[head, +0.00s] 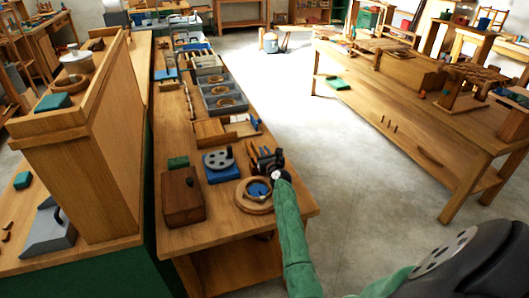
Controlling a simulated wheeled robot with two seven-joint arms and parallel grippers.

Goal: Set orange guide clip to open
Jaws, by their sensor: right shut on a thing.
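My right gripper (266,162) is dark and small in the head view, low over the near end of the long wooden bench. My green right arm reaches up to it from the lower right. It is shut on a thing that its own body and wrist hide. I cannot make out an orange guide clip as a separate thing; the gripper may cover it. A round wooden ring with a blue centre (243,203) lies just in front of the gripper. A blue block with a grey disc (221,175) stands just left of it. My left gripper is not in view.
A brown wooden box (182,197) and a small green block (178,162) are left of the gripper. Several grey trays (224,105) run along the bench (230,231) behind. A tall wooden cabinet (83,185) stands at left. Open floor (300,125) lies to the right.

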